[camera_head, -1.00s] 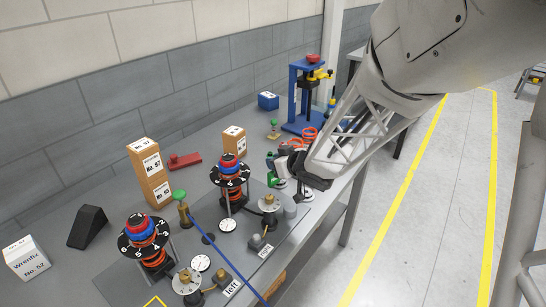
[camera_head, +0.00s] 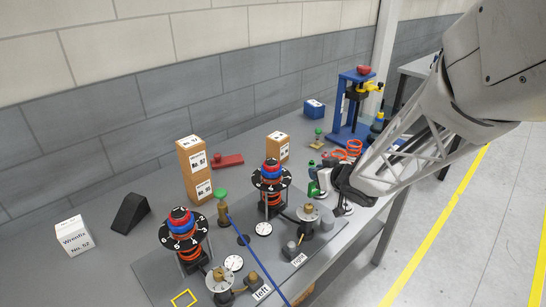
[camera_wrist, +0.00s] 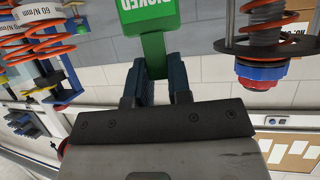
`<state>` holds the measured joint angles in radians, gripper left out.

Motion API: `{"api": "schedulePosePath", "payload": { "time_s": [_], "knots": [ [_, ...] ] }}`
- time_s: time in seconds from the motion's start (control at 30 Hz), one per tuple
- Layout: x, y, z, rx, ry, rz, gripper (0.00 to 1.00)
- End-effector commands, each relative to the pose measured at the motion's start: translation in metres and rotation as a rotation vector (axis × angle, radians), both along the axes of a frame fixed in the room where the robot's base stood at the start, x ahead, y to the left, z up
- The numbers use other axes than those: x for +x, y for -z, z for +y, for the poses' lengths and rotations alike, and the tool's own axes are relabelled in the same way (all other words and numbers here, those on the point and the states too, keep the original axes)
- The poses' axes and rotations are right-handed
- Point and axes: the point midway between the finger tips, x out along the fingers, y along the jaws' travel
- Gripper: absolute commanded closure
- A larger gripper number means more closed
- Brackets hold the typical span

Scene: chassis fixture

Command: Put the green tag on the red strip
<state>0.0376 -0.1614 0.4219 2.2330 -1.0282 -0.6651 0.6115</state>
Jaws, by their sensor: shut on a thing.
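The green tag (camera_wrist: 150,18) is between the two fingers of my gripper (camera_wrist: 154,78) in the wrist view. White lettering on it reads upside down and is cut off by the top edge. In the head view my gripper (camera_head: 326,184) is shut on the tag, above the right rear of the grey plate, beside the right spring unit. A small green patch of the tag shows by the fingers.
Two spring units with black numbered discs (camera_head: 182,229) (camera_head: 270,176) stand on the grey plate (camera_head: 150,268). A green-topped post (camera_head: 222,200) and orange boxes (camera_head: 193,165) stand between my gripper and the bench's left side. A blue press (camera_head: 350,110) stands behind.

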Motion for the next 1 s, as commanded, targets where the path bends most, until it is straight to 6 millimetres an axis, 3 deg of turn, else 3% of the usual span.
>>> {"api": "schedulePosePath", "payload": {
  "time_s": [0.23,0.47,1.0],
  "knots": [
    [0.013,-0.005,0.01,0.004,-0.025,-0.004,1.0],
    [0.049,-0.016,0.04,0.011,-0.098,-0.012,1.0],
    [0.156,-0.049,0.162,0.025,-0.346,-0.02,1.0]
  ]
}}
